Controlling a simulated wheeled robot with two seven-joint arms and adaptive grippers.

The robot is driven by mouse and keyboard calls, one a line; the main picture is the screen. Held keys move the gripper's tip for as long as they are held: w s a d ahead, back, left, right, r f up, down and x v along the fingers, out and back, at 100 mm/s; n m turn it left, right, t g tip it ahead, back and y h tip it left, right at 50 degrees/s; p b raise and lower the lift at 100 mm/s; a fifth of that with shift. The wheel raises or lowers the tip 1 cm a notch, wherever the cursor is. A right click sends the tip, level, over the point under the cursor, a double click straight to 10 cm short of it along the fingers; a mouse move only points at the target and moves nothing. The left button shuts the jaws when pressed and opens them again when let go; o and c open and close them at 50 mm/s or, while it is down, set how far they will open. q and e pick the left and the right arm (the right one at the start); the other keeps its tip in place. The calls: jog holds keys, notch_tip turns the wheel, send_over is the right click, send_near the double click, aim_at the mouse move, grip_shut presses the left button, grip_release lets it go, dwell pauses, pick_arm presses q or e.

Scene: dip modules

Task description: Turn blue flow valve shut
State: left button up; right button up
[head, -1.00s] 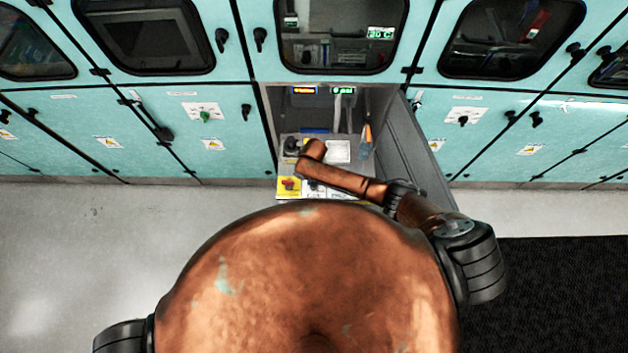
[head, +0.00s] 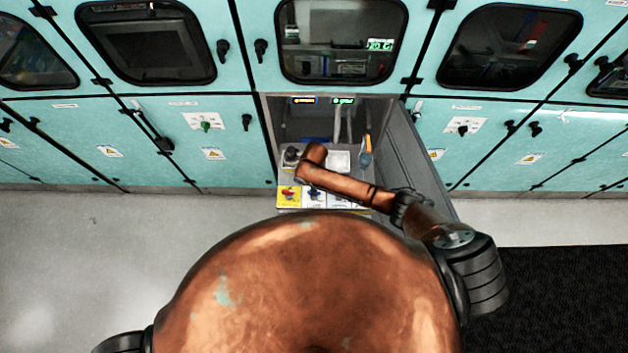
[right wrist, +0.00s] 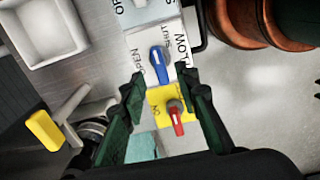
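The blue flow valve (right wrist: 158,66) is a blue handle on a white plate with partly readable lettering, including OPEN. It also shows small at the front of the open cabinet in the head view (head: 314,191). My right gripper (right wrist: 161,88) is open and empty, its dark green fingertips on either side just short of the blue handle. I see no contact; the height gap is hard to judge. The red handle (right wrist: 177,116) on a yellow plate lies between the fingers, nearer the palm. In the head view my right arm hides its gripper. My left gripper is out of view.
A white-handled control (right wrist: 141,3) sits beyond the blue valve. The grey cabinet door (head: 415,155) stands open to the right of my arm. Teal cabinets flank the bay.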

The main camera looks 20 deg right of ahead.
notch_tip(320, 180, up, 8)
dwell(0.7)
jog(key=s+a+r+m+t+y, duration=0.15)
jog(key=s+m, duration=0.25)
jog(key=s, duration=0.4)
jog(key=s+d+r+m+t+h, duration=0.1)
jog(key=s+d+r+m, duration=0.25)
jog(key=s+d, duration=0.35)
jog(key=s+d+r+m+h, duration=0.15)
jog(key=s+d+m, duration=0.25)
jog(key=d, duration=0.4)
jog(key=s+d+r+m+t, duration=0.1)
jog(key=s+d+r+m, duration=0.2)
jog(key=s+d, duration=0.4)
notch_tip(320, 180, down, 38)
jog(key=f+g+b, duration=0.1)
jog(key=b, duration=0.7)
jog(key=s+f+n+g+b, duration=0.1)
jog(key=s+f+b, duration=0.6)
jog(key=s+f, duration=1.3)
notch_tip(320, 180, down, 4)
jog(key=shift+a+r+y, duration=0.25)
jog(key=shift+y, duration=0.15)
